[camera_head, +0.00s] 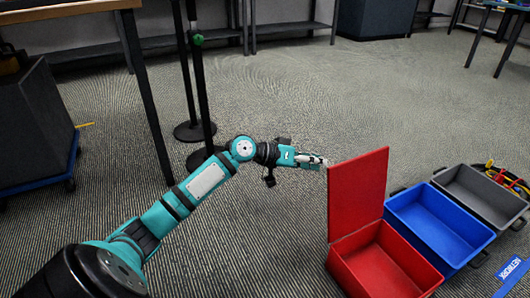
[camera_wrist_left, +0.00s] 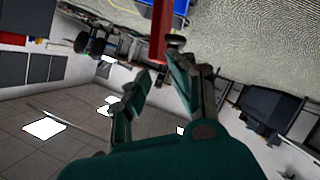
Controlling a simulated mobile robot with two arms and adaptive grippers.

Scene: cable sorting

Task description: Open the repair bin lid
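The red bin (camera_head: 372,268) stands at the lower right in the head view, and it is the only bin I see with a lid. Its red lid (camera_head: 357,190) stands upright along the bin's far left side, so the bin is open and looks empty inside. My left gripper (camera_head: 318,161) is just left of the lid's upper part. In the left wrist view its two fingers (camera_wrist_left: 158,66) are apart with nothing between them. The lid shows there edge-on as a red strip (camera_wrist_left: 159,34) just beyond the fingertips. I cannot tell whether they touch. My right gripper is not in view.
A blue bin (camera_head: 412,225) and a grey bin (camera_head: 462,192) stand right of the red bin. Coloured cables (camera_head: 505,178) lie beyond them, and a blue NETWORK label (camera_head: 512,277) is at the right edge. Black posts (camera_head: 203,100) stand behind my left arm. The carpet behind the bins is clear.

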